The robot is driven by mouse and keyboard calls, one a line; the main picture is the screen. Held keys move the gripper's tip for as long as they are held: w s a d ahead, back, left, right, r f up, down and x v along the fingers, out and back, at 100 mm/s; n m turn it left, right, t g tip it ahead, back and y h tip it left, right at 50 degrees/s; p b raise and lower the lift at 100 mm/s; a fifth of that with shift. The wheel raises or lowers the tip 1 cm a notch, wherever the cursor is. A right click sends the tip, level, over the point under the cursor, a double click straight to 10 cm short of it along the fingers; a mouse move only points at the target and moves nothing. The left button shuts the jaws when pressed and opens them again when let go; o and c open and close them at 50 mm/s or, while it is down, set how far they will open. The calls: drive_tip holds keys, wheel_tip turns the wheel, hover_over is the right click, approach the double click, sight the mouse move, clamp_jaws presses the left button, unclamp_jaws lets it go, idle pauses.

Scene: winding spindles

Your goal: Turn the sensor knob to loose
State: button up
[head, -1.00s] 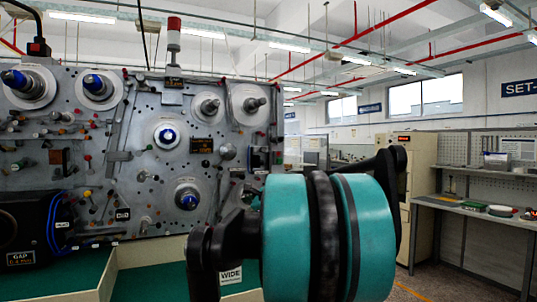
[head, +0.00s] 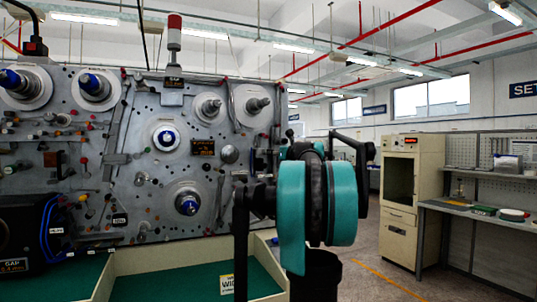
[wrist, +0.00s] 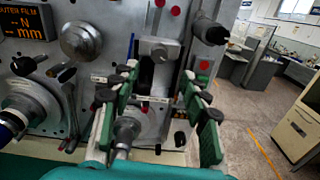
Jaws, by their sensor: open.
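The machine panel (head: 130,170) fills the left half of the head view. In the wrist view my gripper (wrist: 160,115) is open, with green-padded fingers spread to the left and right and pointing at the panel. Beyond the fingers is a grey block-like knob (wrist: 158,48) on a dark slotted bracket. Small labels are near it, too small to read. I cannot tell for sure that it is the sensor knob. A grey metal cylinder (wrist: 127,128) shows between the fingers, nearer the left one; I cannot tell whether they touch. In the head view my teal arm hides the gripper.
A round silver knob (wrist: 82,40) and a dark-tipped spindle (wrist: 210,30) flank the bracket. A green-floored tray (head: 180,265) lies below the panel. A beige cabinet (head: 412,185) and a workbench (head: 480,207) stand right, with open floor before them.

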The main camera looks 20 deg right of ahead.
drive_tip(key=w, duration=0.8)
drive_tip(key=shift+w+a, duration=0.2)
drive_tip(key=shift+w, duration=0.2)
clamp_jaws()
